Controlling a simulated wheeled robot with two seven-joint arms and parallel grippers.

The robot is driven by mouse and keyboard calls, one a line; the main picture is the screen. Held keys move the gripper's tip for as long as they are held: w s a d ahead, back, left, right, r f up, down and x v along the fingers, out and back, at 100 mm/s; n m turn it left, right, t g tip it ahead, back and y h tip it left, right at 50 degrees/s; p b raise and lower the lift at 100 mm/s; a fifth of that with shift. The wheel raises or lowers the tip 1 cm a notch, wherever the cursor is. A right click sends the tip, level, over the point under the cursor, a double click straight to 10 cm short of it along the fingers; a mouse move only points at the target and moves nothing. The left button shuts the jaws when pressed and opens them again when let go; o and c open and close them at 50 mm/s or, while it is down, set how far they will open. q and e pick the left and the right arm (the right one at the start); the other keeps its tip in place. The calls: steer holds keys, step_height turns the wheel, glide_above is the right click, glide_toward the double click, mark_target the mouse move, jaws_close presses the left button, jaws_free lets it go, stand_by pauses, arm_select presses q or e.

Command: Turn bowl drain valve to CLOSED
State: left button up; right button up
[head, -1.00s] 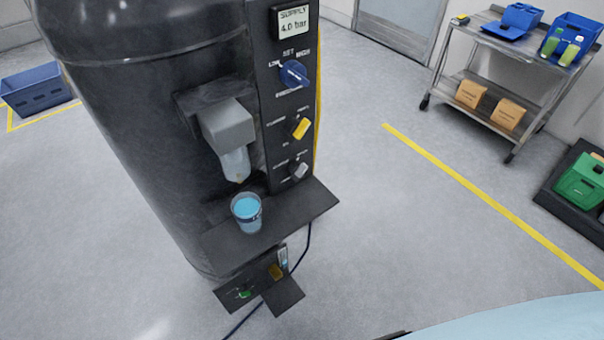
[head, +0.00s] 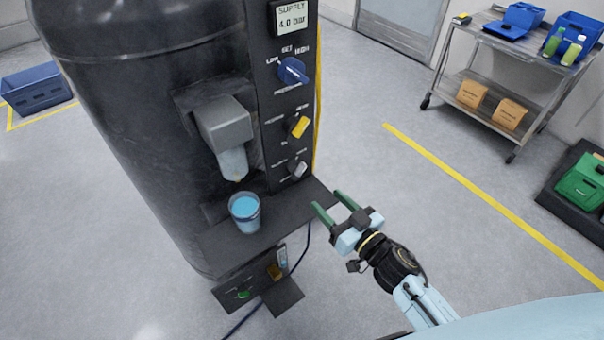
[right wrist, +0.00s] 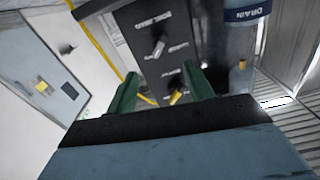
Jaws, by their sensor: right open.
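The dark panel on the right side of the machine carries a blue knob (head: 292,70), a yellow knob (head: 298,125) and a grey knob (head: 297,168). Their small labels are too blurred to tell which one is the bowl drain valve. A clear bowl (head: 233,163) hangs under a grey block, above a cup (head: 245,213) of blue liquid. My right gripper (head: 332,203) is open and empty, by the right end of the cup's shelf, lower than the grey knob and to its right. In the right wrist view its green fingers (right wrist: 160,80) point at a dark panel with knobs. My left gripper is out of view.
The dark shelf (head: 285,215) juts out under the bowl. Below it is a small panel with a green knob (head: 242,294) and a flat plate. A dark hose hangs beside it. The floor to the right is clear up to a steel cart (head: 490,85).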

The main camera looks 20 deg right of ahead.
mark_target(301, 174)
steer(key=b+x, duration=0.1)
steer(key=x, duration=1)
steer(key=shift+w+f, duration=0.1)
steer(key=shift+w, duration=0.1)
steer(key=c, duration=1)
